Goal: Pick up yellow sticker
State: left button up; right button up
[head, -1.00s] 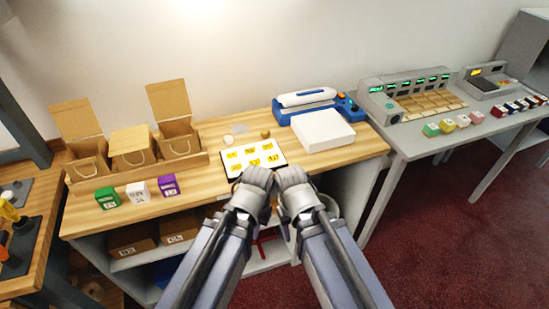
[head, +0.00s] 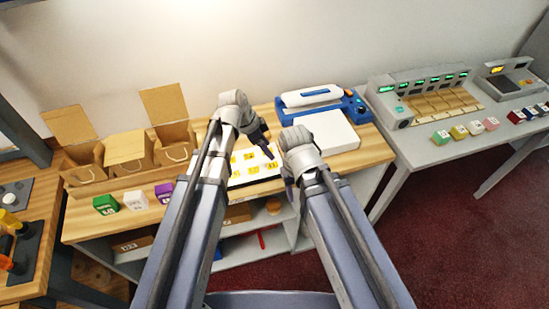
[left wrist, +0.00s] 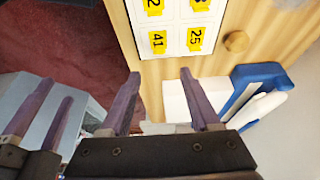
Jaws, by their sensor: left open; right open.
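Several yellow stickers with black numbers lie on a white sheet (head: 240,181) on the wooden counter. In the left wrist view, stickers marked 41 (left wrist: 157,42) and 25 (left wrist: 195,40) show fully, and others are cut off at the top. My left gripper (head: 263,142) is open and empty at the far side of the sheet; its fingers (left wrist: 161,73) show apart in the left wrist view, and no sticker is between them. My right gripper (head: 288,186) is open and empty near the sheet's right front corner. The arms hide part of the sheet.
A blue and white machine (head: 312,96) and a white block (head: 330,132) stand right of the sheet. A small wooden knob (left wrist: 236,41) is beside the sheet. Cardboard boxes (head: 125,147) and green (head: 105,203), white and purple (head: 164,193) cubes are left.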

aim_at(278, 164)
pick_arm(q)
jog(key=shift+a+b+x, duration=0.15)
jog(key=shift+b+x, duration=1.75)
jog(key=shift+x, duration=0.1)
jog(key=shift+a+b+x, duration=0.15)
jog(key=shift+b+x, duration=1.7)
jog(key=shift+x, duration=0.2)
jog(key=shift+s, duration=0.1)
jog(key=shift+c, duration=0.2)
grip_shut()
jog(key=shift+r, duration=0.1)
notch_tip(278, 164, up, 14)
jog(key=p, duration=1.4)
